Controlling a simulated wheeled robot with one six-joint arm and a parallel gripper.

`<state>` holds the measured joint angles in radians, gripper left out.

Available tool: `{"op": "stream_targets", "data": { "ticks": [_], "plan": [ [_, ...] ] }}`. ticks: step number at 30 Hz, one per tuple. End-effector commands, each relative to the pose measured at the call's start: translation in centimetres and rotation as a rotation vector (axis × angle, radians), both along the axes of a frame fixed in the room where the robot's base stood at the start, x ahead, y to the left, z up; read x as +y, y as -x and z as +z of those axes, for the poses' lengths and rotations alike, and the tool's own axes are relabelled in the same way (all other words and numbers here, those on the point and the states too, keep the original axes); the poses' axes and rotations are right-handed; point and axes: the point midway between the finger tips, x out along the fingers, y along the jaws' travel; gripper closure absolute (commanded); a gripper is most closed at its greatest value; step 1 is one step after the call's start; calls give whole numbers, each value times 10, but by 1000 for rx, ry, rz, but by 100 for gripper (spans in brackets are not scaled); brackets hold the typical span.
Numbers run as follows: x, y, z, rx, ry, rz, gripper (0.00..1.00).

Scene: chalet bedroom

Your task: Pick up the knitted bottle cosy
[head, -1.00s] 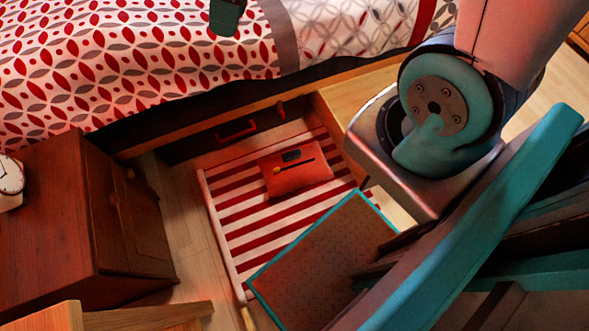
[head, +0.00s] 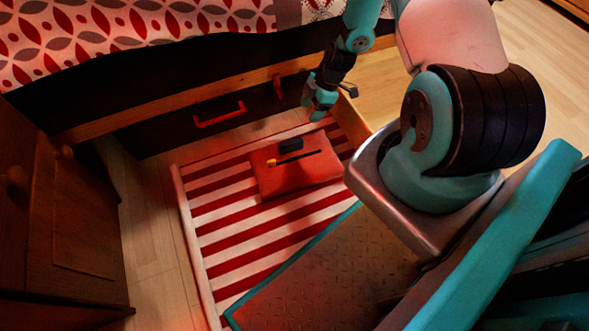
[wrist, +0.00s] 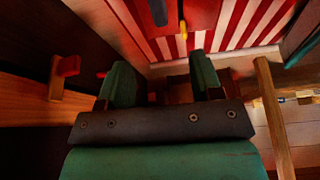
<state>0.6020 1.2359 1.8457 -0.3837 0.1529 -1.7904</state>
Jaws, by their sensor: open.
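I cannot tell for sure which thing is the knitted bottle cosy. A small dark blue-black piece (head: 290,145) lies on a flat red-orange pad (head: 308,178), beside a thin dark stick with a yellow end (head: 272,163). In the wrist view the dark piece (wrist: 158,12) and the yellow end (wrist: 184,32) show at the top, beyond my fingers. My gripper (head: 318,103) is open and empty, above the floor near the bed's drawer front, behind and right of the pad. Its two green fingers (wrist: 164,82) stand apart with nothing between them.
The pad lies on a red-and-white striped rug (head: 215,250). Behind is a dark bed drawer front with red handles (head: 218,114). A wooden cabinet (head: 65,220) stands at the left. My teal-edged base covers the front right. Bare floor (head: 150,240) shows between cabinet and rug.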

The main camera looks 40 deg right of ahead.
Motion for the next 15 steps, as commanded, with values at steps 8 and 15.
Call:
{"op": "stream_targets", "data": {
  "ticks": [8,15],
  "plan": [
    [23,-7,-63,2,-1,4,40],
    [38,-13,-100,2,-1,3,40]
  ]
}}
